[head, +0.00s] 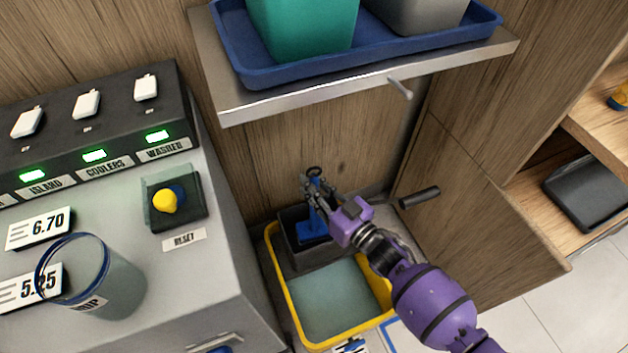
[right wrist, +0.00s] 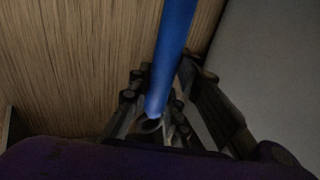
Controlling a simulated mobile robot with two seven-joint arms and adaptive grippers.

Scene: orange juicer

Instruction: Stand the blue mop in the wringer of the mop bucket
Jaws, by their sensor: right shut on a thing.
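The blue mop (head: 313,231) stands roughly upright at the back of the yellow mop bucket (head: 276,290). Its blue lower end is at the dark grey wringer (head: 291,243) and appears to be inside it; how deep it sits I cannot tell. My right gripper (head: 313,188) is shut on the mop's handle above the wringer. In the right wrist view, the blue handle (right wrist: 174,50) runs between the fingers of the right gripper (right wrist: 155,112). My left gripper is not in view.
A grey counter (head: 215,265) with switches and a clear cup (head: 85,275) stands left of the bucket. A metal shelf (head: 330,88) with a blue tray overhangs behind. A wooden cabinet door (head: 490,220) with a dark handle is close on the right.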

